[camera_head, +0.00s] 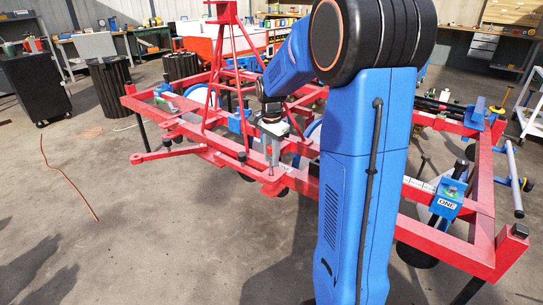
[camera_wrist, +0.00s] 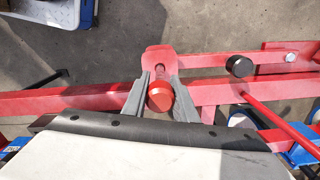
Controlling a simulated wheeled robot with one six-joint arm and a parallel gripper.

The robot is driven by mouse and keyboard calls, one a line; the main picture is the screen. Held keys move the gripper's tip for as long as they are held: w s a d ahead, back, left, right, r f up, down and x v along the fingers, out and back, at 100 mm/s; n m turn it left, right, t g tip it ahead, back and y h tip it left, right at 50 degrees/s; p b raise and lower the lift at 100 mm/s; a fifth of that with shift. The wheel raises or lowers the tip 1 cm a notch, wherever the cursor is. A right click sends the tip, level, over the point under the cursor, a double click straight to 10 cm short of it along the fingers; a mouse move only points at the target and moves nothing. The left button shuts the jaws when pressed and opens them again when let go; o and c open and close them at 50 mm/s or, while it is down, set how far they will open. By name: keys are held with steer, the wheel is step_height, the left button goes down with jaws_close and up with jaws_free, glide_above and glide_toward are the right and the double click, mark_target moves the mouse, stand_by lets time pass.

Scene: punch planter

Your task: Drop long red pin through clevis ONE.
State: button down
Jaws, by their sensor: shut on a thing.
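My gripper (camera_wrist: 160,92) is shut on a red round-headed pin (camera_wrist: 160,98), with one grey finger on each side of it. A thinner shaft shows beyond the head, over a red bracket plate (camera_wrist: 158,54) with a rounded end. I cannot tell whether the pin is in a hole there. In the head view my gripper (camera_head: 272,152) points down close above a red frame lug, and the pin is not clear. A blue bracket labelled ONE (camera_head: 447,205) sits on the red frame at the right, well apart from my gripper. The hole of its clevis cannot be made out.
The red planter frame (camera_head: 450,249) spans the middle and right. A red tripod-like mast (camera_head: 210,95) rises left of my gripper. A black knob (camera_wrist: 239,66) stands right of the pin. A black cabinet (camera_head: 32,86) is at far left. The left foreground floor is mostly clear.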

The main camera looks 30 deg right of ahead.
mark_target(271, 176)
steer(key=shift+f, duration=2.35)
stand_by(0.5)
steer(key=shift+r, duration=1.3)
steer(key=shift+f, duration=1.5)
steer(key=shift+r, duration=0.15)
steer(key=shift+r, duration=1.35)
steer(key=shift+f, duration=0.4)
stand_by(0.4)
